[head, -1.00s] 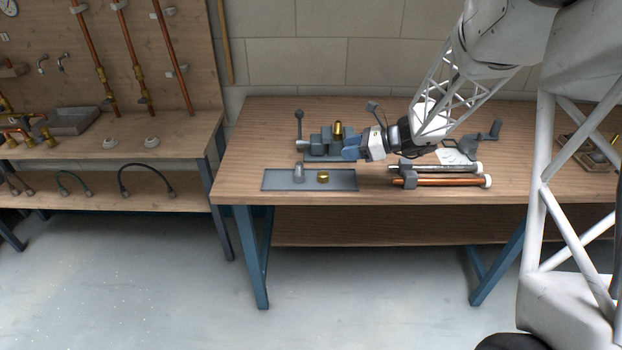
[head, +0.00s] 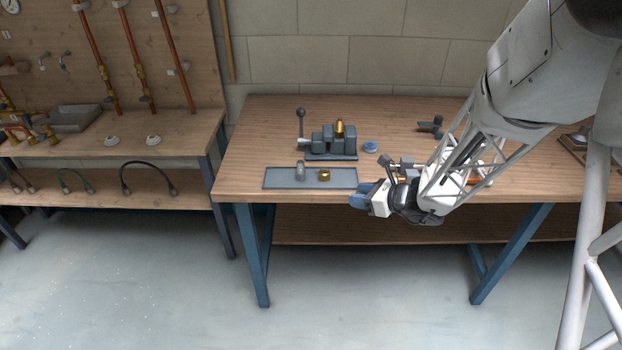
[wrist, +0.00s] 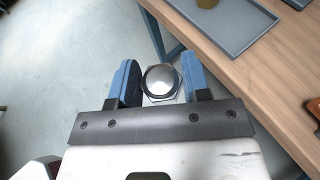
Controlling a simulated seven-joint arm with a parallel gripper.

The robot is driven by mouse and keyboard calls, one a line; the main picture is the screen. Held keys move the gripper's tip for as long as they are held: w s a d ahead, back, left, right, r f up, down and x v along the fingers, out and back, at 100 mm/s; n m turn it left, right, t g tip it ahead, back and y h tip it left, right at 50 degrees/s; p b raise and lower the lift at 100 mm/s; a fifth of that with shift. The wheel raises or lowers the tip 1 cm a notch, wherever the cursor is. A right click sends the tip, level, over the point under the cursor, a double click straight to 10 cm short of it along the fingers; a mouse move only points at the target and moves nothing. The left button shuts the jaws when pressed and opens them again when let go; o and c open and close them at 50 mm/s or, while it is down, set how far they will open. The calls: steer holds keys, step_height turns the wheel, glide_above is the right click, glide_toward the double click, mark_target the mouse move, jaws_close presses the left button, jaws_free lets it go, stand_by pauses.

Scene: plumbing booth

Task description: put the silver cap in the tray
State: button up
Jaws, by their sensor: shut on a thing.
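In the wrist view a round, shiny silver cap (wrist: 161,80) sits between the two blue fingers of my gripper (wrist: 160,84), which is shut on it. In the head view my gripper (head: 360,196) is at the table's front edge, just right of the tray's front right corner. The cap cannot be made out there. The flat grey tray (head: 277,180) lies on the table and holds a silver upright fitting (head: 300,171) and a brass fitting (head: 324,175). The tray (wrist: 240,38) also shows at the top right of the wrist view, apart from the cap.
A grey-blue vise (head: 330,143) with a brass piece (head: 339,128) stands behind the tray. A blue ring-like piece (head: 370,147) lies right of the vise. Pipes lie partly hidden behind my arm. The tray's left part is bare.

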steer(key=shift+w, duration=0.1)
glide_above(348, 178)
steer(key=shift+f, duration=0.75)
steer(key=shift+f, duration=0.1)
stand_by(0.4)
steer(key=shift+f, duration=1.65)
steer(key=shift+f, duration=0.3)
steer(key=o, duration=0.9)
steer(key=shift+f, duration=0.1)
steer(key=shift+c, duration=0.2)
steer(key=shift+o, duration=0.4)
steer(key=shift+s+f, duration=0.1)
steer(key=shift+s, duration=0.1)
